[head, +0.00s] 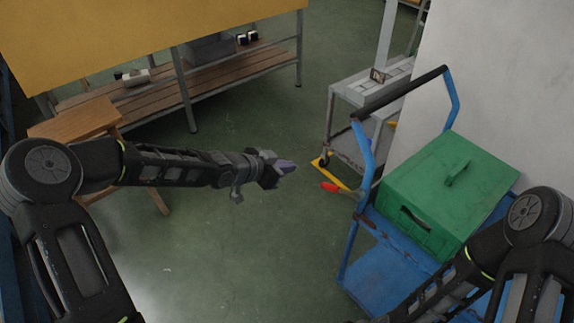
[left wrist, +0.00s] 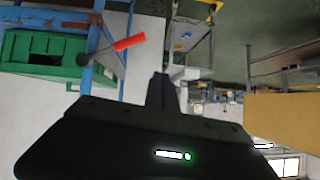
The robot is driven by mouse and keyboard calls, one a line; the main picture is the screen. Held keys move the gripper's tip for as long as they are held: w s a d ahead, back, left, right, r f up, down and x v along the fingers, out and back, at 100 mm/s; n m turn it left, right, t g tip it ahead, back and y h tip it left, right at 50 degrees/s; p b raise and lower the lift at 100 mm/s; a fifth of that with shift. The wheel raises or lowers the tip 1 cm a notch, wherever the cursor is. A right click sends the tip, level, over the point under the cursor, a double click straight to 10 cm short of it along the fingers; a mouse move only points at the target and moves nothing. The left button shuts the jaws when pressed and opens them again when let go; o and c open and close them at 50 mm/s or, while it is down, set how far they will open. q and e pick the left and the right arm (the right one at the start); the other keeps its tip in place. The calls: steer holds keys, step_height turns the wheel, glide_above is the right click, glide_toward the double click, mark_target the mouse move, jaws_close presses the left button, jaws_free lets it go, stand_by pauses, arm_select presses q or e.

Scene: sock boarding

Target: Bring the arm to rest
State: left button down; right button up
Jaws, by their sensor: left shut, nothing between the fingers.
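My left arm reaches in from the left in the head view, held out over the open floor. Its gripper (head: 284,168) is shut and empty, touching nothing. In the left wrist view the shut fingers (left wrist: 162,92) show as a dark narrow shape at the middle. My right arm comes in at the lower right in the head view, in front of the blue cart; its gripper lies outside the picture.
A blue cart (head: 372,275) with a green box (head: 450,190) stands at the right. A grey trolley (head: 350,92) is behind it. A wooden stool (head: 78,120) stands beside my left arm. A yellow-topped bench (head: 150,35) is at the back. The middle floor (head: 245,240) is clear.

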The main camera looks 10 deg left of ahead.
arm_select(q)
steer(key=s+d+f+n+g+p, duration=0.2)
steer(key=s+d+f+n+g, duration=0.15)
steer(key=s+f+n, duration=0.7)
steer(key=s+d+f+g+p, duration=0.1)
steer(key=s+f, duration=0.2)
steer(key=s, duration=0.5)
steer(key=s+d+f+g+y+p, duration=0.1)
steer(key=s+f+g, duration=0.1)
steer(key=s, duration=0.6)
steer(key=s+d+f+g+y+p, duration=0.1)
steer(key=s+f, duration=0.3)
steer(key=s, duration=0.5)
steer(key=shift+f+g, duration=0.35)
steer(key=shift+g, duration=0.3)
arm_select(e)
step_height(320, 180, up, 5)
arm_select(q)
steer(key=shift+w, duration=0.1)
arm_select(e)
steer(key=shift+c, duration=0.3)
